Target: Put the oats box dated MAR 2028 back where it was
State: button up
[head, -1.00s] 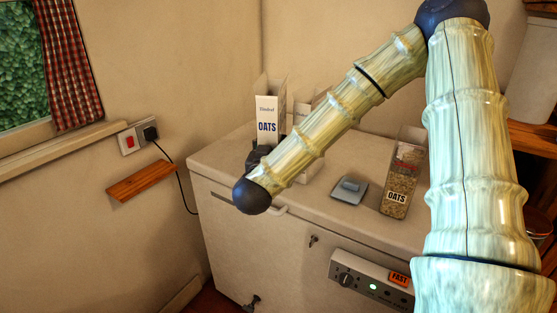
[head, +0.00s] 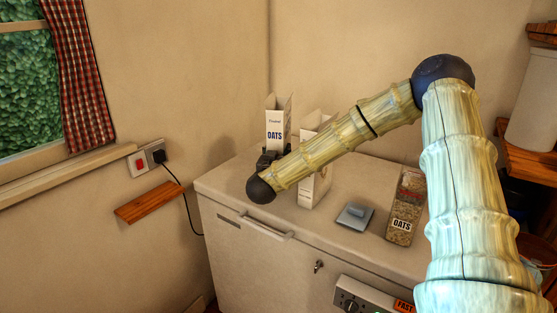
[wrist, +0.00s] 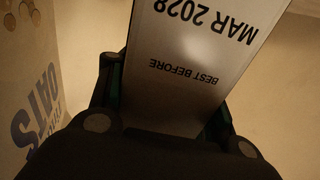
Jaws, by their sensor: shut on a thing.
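A white oats box (head: 276,130) with a blue OATS label is upright in my gripper (head: 267,160), over the back left of the chest freezer's lid (head: 240,180). In the wrist view the held box's panel (wrist: 190,65) reads BEST BEFORE MAR 2028, upside down, between my gripper's fingers (wrist: 165,100). My gripper is shut on it. Its base is hidden, so I cannot tell whether it touches the lid. A second pale box (head: 308,190) stands just right of it, partly behind my arm. A box marked OATS (wrist: 30,90) also shows at left in the wrist view.
A clear container of oats (head: 402,215) and a small grey scale (head: 355,214) stand on the lid's right half. Walls close in behind and left of the freezer. A small wooden shelf (head: 150,202) and a plugged socket (head: 148,158) are on the left wall.

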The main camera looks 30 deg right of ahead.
jog(key=shift+w+d+f+p, duration=0.1)
jog(key=shift+w+f+p, duration=0.15)
jog(key=shift+f, duration=0.65)
jog(key=shift+w+d+f+p, duration=0.1)
jog(key=shift+f+p, duration=0.1)
jog(key=shift+f, duration=0.65)
jog(key=shift+f, duration=0.1)
jog(key=o, duration=1.3)
jog(key=shift+o, duration=0.2)
jog(key=b+v, duration=0.2)
jog(key=v, duration=1)
